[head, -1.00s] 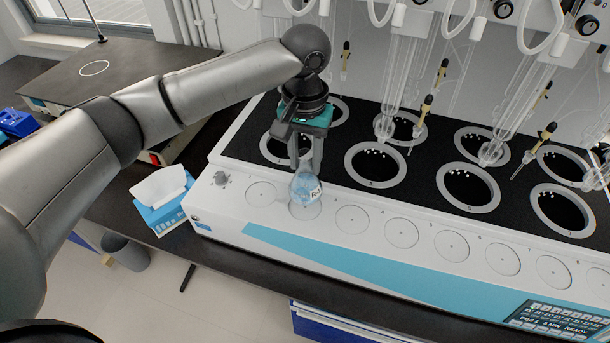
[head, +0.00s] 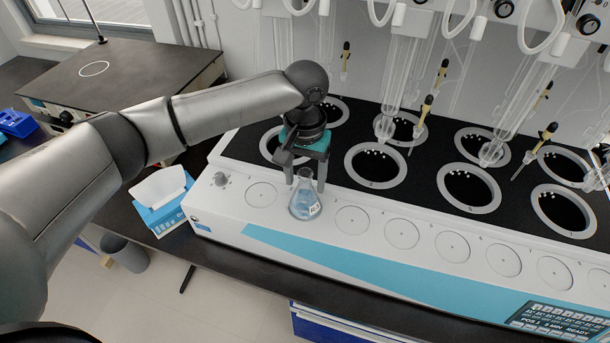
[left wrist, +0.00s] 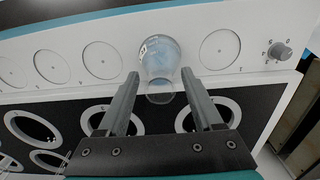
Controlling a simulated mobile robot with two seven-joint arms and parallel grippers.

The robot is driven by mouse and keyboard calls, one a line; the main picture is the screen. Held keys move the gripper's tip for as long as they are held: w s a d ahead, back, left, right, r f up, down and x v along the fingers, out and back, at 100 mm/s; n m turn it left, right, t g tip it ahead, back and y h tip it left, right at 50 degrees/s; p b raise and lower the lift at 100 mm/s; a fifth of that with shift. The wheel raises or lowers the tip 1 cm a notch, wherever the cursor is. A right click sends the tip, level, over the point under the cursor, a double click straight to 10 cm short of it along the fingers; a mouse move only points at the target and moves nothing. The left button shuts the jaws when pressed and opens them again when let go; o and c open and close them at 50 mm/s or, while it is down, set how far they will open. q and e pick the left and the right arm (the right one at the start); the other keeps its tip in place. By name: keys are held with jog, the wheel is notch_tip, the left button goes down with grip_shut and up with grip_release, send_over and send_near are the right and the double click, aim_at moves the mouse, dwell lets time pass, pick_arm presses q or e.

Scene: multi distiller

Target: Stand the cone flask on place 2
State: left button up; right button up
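The clear cone flask (head: 304,204) with blue liquid and a white label stands upright on the second round place from the left, on the white front ledge of the distiller. It covers most of that place. In the left wrist view the flask (left wrist: 160,58) is in front of the fingertips. My left gripper (head: 305,182) is open just behind the flask, with its fingers apart and clear of the glass. Its two fingers also show in the left wrist view (left wrist: 161,77). My right gripper is not in view.
The first place (head: 261,195) and third place (head: 352,220) are empty. A knob (head: 221,179) sits at the ledge's left end. Black heating wells (head: 376,166) lie behind, with glass tubes (head: 402,75) hanging over them. A tissue box (head: 163,205) stands left.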

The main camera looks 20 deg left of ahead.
pick_arm(q)
notch_tip(320, 180, up, 12)
jog(key=shift+p, duration=0.3)
dwell(0.4)
dwell(0.4)
